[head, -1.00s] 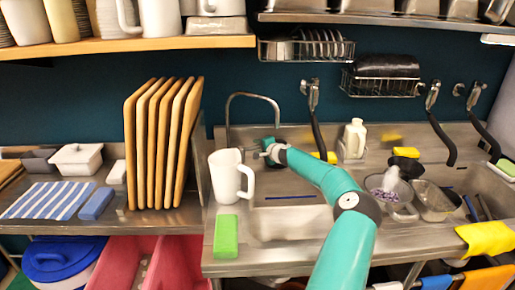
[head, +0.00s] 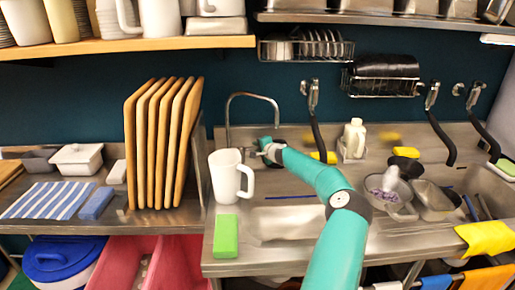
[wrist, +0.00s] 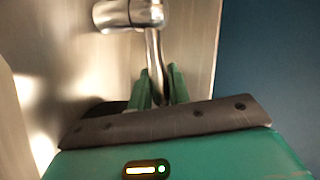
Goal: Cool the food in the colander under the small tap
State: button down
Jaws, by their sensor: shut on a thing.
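The lever joins a round metal body (wrist: 125,14). The colander (head: 405,212) stands to the right on the counter, well apart from the tap, with purple-and-white food (head: 384,195) in it. I cannot tell whether water runs.
A white pitcher (head: 226,176) stands left of my arm, with a green sponge (head: 226,236) in front. The sink basin (head: 290,226) lies partly behind my arm. A metal pan (head: 434,203) is right of the colander. Upright boards (head: 160,145) stand at left.

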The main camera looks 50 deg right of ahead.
jog(key=a+m+g+h, duration=0.1)
jog(key=h, duration=0.1)
jog(key=s+a+m+g+h, duration=0.1)
jog(key=m+h, duration=0.1)
jog(key=shift+a+m, duration=0.15)
jog(key=shift+m, duration=0.15)
jog(key=shift+s+m+g, duration=0.1)
jog(key=shift+m+g, duration=0.2)
jog(key=shift+g, duration=0.1)
jog(key=c, duration=1.3)
grip_release()
